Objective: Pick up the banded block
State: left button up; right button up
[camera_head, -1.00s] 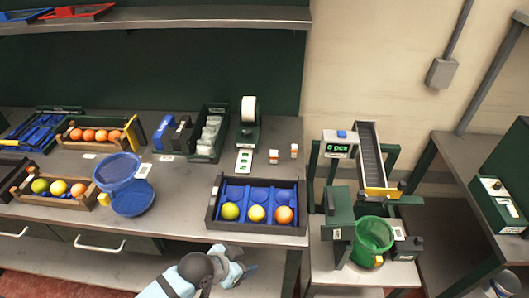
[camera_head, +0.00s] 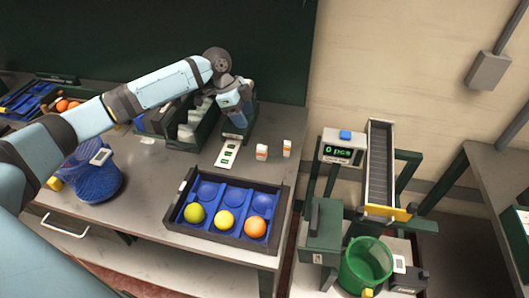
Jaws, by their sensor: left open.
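Two small white blocks with orange parts stand on the table behind the black tray: a left one (camera_head: 262,152) and a right one (camera_head: 287,147). They are too small to tell which is the banded block. My left gripper (camera_head: 238,118) hangs over the label printer (camera_head: 236,130), behind and to the left of both blocks and apart from them. It is open, and I see nothing held in it. Its arm comes across from the left and hides part of the table's back. My right gripper is out of view.
The black tray (camera_head: 177,213) with blue cups holds two yellow-green fruits and an orange. A label strip (camera_head: 228,153) lies in front of the printer. Blue baskets (camera_head: 98,183) stand at left. A conveyor (camera_head: 378,165) and green bucket (camera_head: 366,264) stand to the right.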

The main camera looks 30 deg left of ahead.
aim_at(261, 147)
pick_arm(q)
jog(key=p+x, duration=0.1)
jog(key=x, duration=0.7)
jog(key=shift+d+f, duration=0.1)
jog(key=shift+d, duration=0.1)
jog(key=x, duration=0.2)
jog(key=p+x, duration=0.1)
jog(key=x, duration=0.1)
jog(key=shift+s+d+f, duration=0.1)
jog(key=shift+s+d, duration=0.15)
jog(key=shift+s, duration=0.05)
jog(key=shift+d+f, duration=0.1)
jog(key=shift+f, duration=0.3)
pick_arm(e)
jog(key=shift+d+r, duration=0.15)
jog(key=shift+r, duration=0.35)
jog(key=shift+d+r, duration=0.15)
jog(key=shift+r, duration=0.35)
pick_arm(q)
jog(key=shift+c, duration=0.4)
jog(key=c, duration=0.9)
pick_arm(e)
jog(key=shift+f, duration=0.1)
